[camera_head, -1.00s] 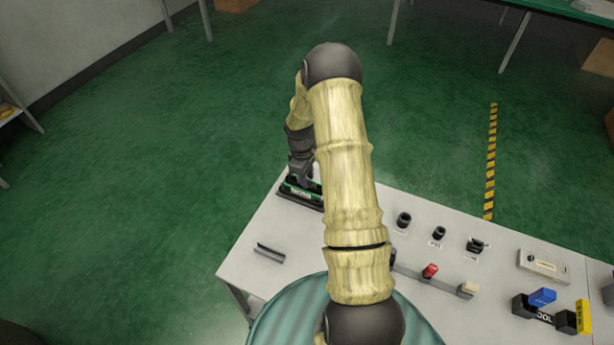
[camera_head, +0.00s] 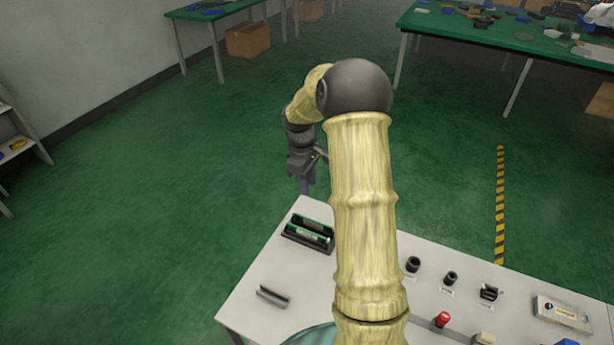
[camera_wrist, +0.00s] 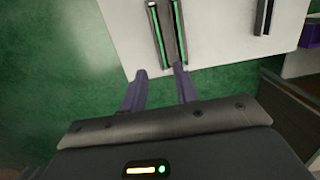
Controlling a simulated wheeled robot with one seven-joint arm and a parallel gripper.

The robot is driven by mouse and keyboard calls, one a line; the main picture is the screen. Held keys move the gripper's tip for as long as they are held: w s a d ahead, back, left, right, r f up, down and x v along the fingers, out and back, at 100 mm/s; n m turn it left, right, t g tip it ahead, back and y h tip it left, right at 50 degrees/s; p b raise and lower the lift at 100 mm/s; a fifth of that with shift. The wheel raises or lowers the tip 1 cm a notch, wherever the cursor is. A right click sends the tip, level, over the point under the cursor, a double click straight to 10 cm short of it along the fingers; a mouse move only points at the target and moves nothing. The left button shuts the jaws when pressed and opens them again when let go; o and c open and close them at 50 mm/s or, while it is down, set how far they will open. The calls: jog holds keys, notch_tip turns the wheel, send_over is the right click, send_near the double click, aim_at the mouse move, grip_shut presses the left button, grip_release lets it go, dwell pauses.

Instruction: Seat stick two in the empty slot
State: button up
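A black slotted holder (camera_head: 290,237) stands near the table's far left corner. Two green-edged sticks show in it, a front one (camera_head: 306,234) with a pale label and a rear one (camera_head: 314,223). I cannot tell which is stick two or how deep each sits. The wrist view shows the holder (camera_wrist: 168,55) with two long green strips. My gripper (camera_head: 306,188) is beyond the table's far edge, apart from the holder. In the wrist view my gripper (camera_wrist: 162,77) has its two purple fingers spread, with nothing between them.
A small grey rail (camera_head: 272,297) lies on the pale table (camera_head: 252,313) nearer me. Black round parts (camera_head: 413,264), a red-topped part (camera_head: 442,319) and a grey block (camera_head: 562,313) stand to the right. Green floor lies beyond the table.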

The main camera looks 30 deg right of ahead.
notch_tip(320, 180, up, 3)
jog(key=shift+w+a+f, duration=0.1)
jog(key=shift+w+f, duration=0.05)
jog(key=shift+f, duration=0.05)
jog(key=shift+a, duration=0.1)
dwell(0.7)
jog(key=s+a+r+m+t, duration=0.1)
jog(key=s+a+m+t, duration=0.1)
jog(key=s+a, duration=0.5)
jog(key=s+a+r+m+t, duration=0.1)
jog(key=s+a+m, duration=0.4)
jog(key=s, duration=0.8)
jog(key=shift+s+a+r+m+t+y, duration=0.3)
jog(key=shift+a+t+y, duration=0.1)
jog(key=shift+a, duration=0.5)
jog(key=shift+w, duration=0.1)
